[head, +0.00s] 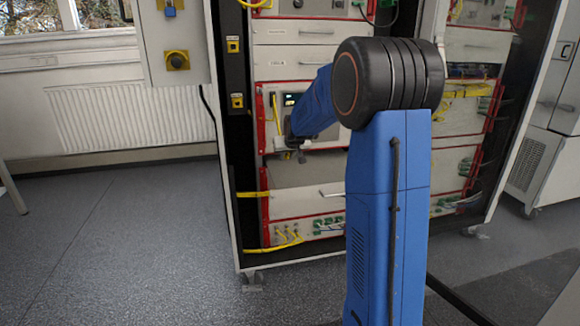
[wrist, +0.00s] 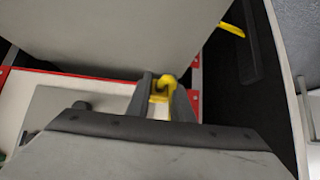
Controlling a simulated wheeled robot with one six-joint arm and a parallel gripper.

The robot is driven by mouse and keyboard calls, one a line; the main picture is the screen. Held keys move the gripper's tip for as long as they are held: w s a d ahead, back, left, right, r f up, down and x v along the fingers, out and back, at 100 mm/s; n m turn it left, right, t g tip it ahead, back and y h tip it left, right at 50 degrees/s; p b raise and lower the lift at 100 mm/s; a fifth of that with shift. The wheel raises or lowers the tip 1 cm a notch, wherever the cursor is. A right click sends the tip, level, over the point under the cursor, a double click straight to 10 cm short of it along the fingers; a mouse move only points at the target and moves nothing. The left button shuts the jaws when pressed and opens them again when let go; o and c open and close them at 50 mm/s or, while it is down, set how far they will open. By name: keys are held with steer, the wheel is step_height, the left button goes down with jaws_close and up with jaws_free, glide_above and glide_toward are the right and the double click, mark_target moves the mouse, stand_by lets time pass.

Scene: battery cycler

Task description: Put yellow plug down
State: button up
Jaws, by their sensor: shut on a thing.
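The yellow plug (wrist: 164,83) shows in the wrist view between the two dark fingers of my gripper (wrist: 160,88). The gripper is shut on it, and the fingers hide part of the plug. In the head view, my gripper (head: 289,152) is small and dark, in front of the left part of the cycler rack. I cannot make out the plug there. Whether the plug touches any surface is not clear.
The rack (head: 305,170) has grey panels, red-edged rails and a small lit display (head: 291,99). Yellow cables (head: 288,238) hang at its lower left. A radiator (head: 125,117) is on the left wall. The floor (head: 110,240) at left is clear.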

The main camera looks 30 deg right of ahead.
mark_target(285, 171)
steer(key=shift+f, duration=2.15)
steer(key=shift+f, duration=0.6)
steer(key=o, duration=0.9)
